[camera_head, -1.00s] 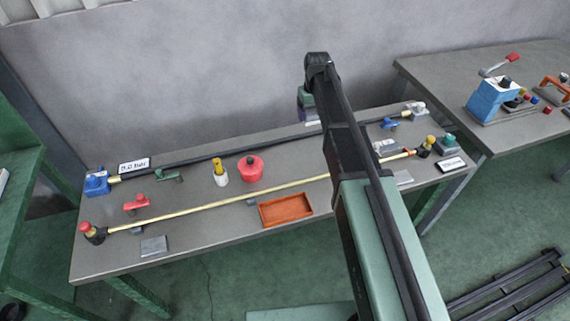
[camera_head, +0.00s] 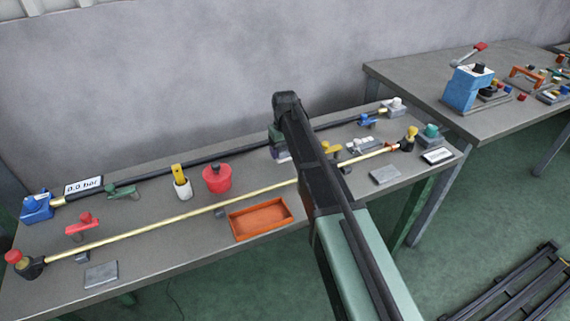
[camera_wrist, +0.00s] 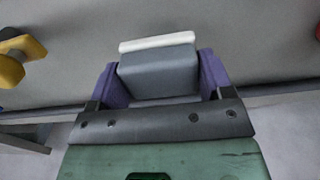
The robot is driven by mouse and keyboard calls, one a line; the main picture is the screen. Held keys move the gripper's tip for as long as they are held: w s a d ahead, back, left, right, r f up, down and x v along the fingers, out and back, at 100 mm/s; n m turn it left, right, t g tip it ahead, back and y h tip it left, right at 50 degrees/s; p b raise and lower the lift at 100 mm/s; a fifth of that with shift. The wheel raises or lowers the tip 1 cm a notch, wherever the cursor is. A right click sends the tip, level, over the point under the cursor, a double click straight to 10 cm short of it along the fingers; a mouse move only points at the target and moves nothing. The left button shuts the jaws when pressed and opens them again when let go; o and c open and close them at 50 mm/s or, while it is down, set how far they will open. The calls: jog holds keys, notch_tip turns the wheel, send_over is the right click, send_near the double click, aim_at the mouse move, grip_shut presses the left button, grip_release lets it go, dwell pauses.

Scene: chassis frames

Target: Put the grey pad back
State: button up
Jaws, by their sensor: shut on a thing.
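In the wrist view my gripper (camera_wrist: 158,85) has purple fingers closed on the two sides of a grey pad (camera_wrist: 158,72). The pad is a grey block with a white strip along its far edge. In the head view my gripper (camera_head: 281,153) is over the back part of the workbench (camera_head: 150,235), right of the red pot; the arm largely hides it, and I cannot make out the pad there. Two flat grey plates lie on the bench, one front left (camera_head: 101,275) and one at the right (camera_head: 385,175).
An orange tray (camera_head: 261,220) sits at the front middle. A red pot (camera_head: 217,179) and a white cup (camera_head: 182,187) stand left of my gripper. A dark pipe (camera_head: 225,156) and a yellow pipe (camera_head: 150,230) run along the bench with valves. A second table (camera_head: 430,75) stands at right.

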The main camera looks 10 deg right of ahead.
aim_at(285, 156)
notch_tip(285, 156, down, 4)
jog(key=shift+r+b, duration=0.1)
jog(key=shift+b, duration=1)
jog(key=shift+r, duration=0.35)
jog(key=shift+f, duration=0.3)
jog(key=o, duration=0.8)
jog(key=shift+r, duration=0.1)
notch_tip(285, 156, up, 13)
jog(key=p, duration=1.3)
jog(key=shift+s+f, duration=0.1)
jog(key=shift+f, duration=0.15)
jog(key=s+m, duration=0.1)
jog(key=s, duration=1.2)
jog(key=s+m, duration=0.1)
jog(key=s, duration=1.3)
jog(key=shift+s+f, duration=0.1)
